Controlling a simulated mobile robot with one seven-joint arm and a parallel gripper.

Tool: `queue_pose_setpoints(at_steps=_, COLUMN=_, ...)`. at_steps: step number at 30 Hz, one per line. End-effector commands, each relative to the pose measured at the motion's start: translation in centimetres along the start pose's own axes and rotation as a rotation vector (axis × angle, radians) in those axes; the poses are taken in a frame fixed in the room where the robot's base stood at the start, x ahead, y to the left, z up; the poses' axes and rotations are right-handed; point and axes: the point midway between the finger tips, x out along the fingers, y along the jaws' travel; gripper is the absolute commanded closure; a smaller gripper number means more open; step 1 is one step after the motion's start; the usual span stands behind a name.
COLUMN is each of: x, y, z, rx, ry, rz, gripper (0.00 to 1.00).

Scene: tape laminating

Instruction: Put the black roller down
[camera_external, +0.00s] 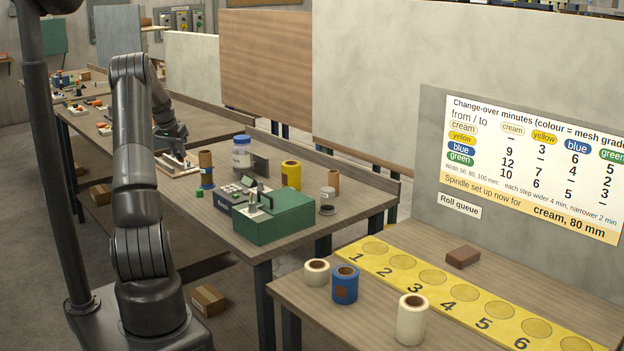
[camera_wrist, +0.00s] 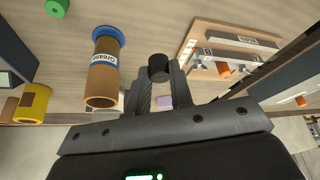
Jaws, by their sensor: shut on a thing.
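My gripper (camera_wrist: 159,78) is shut on the black roller (camera_wrist: 158,68), whose dark round end shows between the fingertips in the wrist view. In the external view my gripper (camera_external: 178,150) is low over the long bench, near the wooden board (camera_external: 180,167). The roller cannot be made out there. I cannot tell whether it touches the bench top. In the wrist view the wooden board (camera_wrist: 192,50) with metal fittings lies just right of the roller. A brown grease tube (camera_wrist: 103,75) with a blue end stands to the left.
In the external view, the grease tube (camera_external: 206,168), a blue-lidded jar (camera_external: 242,153), a yellow roll (camera_external: 291,175) and a green machine (camera_external: 275,218) stand right of my gripper. A small green ring (camera_wrist: 57,8) lies at the wrist view's upper left. Bare bench shows between tube and board.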

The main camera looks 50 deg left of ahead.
Motion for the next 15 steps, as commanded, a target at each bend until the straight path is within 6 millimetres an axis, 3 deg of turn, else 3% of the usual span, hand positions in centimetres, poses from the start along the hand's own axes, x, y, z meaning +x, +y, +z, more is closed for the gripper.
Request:
queue_pose_setpoints(at_steps=5, x=-0.7, y=0.0, z=-0.3, rx=0.000, ry=0.001, rz=-0.001, gripper=1.00)
queue_pose_setpoints(at_steps=15, x=-6.3, y=0.0, z=-2.7, rx=0.001, ry=0.002, rz=-0.002, gripper=1.00)
